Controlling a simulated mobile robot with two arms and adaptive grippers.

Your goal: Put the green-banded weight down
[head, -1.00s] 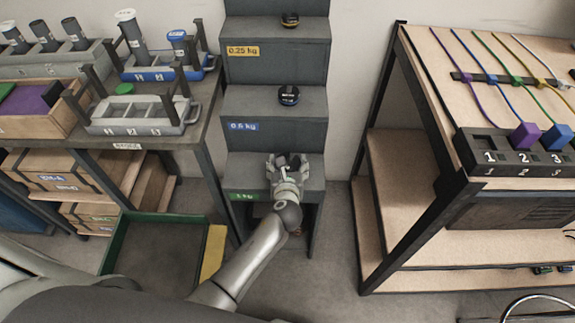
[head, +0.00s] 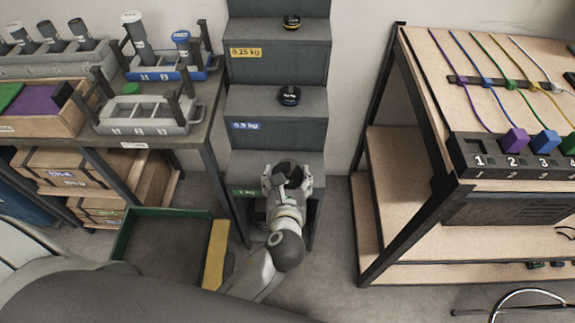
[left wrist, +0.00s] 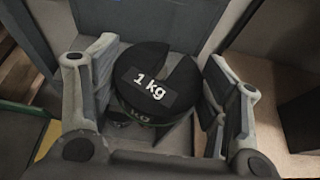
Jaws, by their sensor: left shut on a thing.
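The green-banded weight is a black slotted disc marked "1 kg" (left wrist: 153,84). It sits between the fingers of my left gripper (head: 287,180), which is shut on it. In the left wrist view the gripper's two fingers (left wrist: 160,100) stand on either side of the weight. In the head view, the gripper is at the lowest step (head: 252,168) of the dark stepped stand, in front of the step's green label (head: 243,191). I cannot tell whether the weight touches the step.
A yellow-banded weight (head: 291,22) and a dark weight (head: 289,95) stand on the higher steps. A bench with racks (head: 143,115) is at the left, above a green-edged floor tray (head: 165,212). A wooden table (head: 420,60) with coloured cables stands at the right.

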